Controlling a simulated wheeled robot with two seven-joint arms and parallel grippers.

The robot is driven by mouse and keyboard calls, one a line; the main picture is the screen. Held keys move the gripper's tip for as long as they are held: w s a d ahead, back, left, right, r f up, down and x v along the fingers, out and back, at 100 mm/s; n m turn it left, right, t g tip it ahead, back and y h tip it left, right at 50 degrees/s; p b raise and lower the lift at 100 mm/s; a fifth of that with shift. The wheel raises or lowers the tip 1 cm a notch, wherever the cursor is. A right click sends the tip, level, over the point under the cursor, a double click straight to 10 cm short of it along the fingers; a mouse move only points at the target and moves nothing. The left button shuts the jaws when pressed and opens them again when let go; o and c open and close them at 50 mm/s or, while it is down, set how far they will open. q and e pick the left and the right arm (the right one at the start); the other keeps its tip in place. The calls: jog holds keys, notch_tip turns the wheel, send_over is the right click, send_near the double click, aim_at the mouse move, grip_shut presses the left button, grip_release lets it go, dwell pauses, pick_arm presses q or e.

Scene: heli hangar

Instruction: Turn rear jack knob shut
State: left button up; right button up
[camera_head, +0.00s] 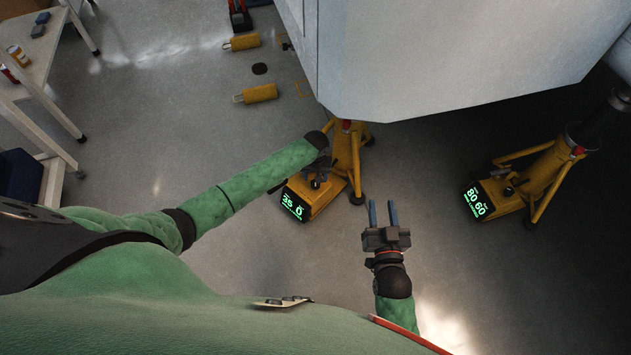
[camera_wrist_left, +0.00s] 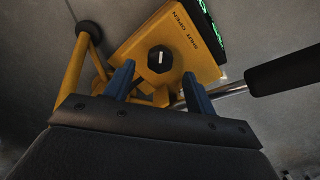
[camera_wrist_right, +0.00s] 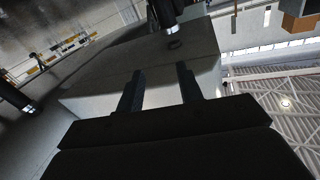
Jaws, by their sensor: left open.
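A yellow jack (camera_head: 347,160) with a green lit display reading about 35 and 0 stands under the aircraft's edge. Its black knob (camera_wrist_left: 160,59), with a white mark, sits on a yellow face lettered SHUT and OPEN. My left gripper (camera_wrist_left: 156,72) is open, its blue fingers pointing at the knob, which shows between and just beyond the tips. I cannot tell whether they touch it. In the head view the left hand partly hides the knob. My right gripper (camera_head: 382,208) is open and empty, in front of the jack and to its right.
A second yellow jack (camera_head: 540,177), display 80 60, stands at the right. The grey aircraft body (camera_head: 430,60) overhangs the back. Yellow blocks (camera_head: 260,93) lie on the floor. A white bench (camera_head: 35,65) is at the left. The black jack handle (camera_wrist_left: 285,70) passes right of my left fingers.

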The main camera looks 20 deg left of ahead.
pick_arm(q)
notch_tip(320, 180, down, 3)
jog(key=shift+f+b, duration=0.1)
jog(key=shift+b, duration=0.2)
jog(key=shift+f, duration=0.25)
pick_arm(e)
notch_tip(320, 180, up, 10)
jog(key=t, duration=0.3)
jog(key=shift+w+d+y, duration=0.2)
jog(key=shift+w+y, duration=0.1)
jog(key=shift+w, duration=0.1)
pick_arm(q)
jog(key=c, duration=1)
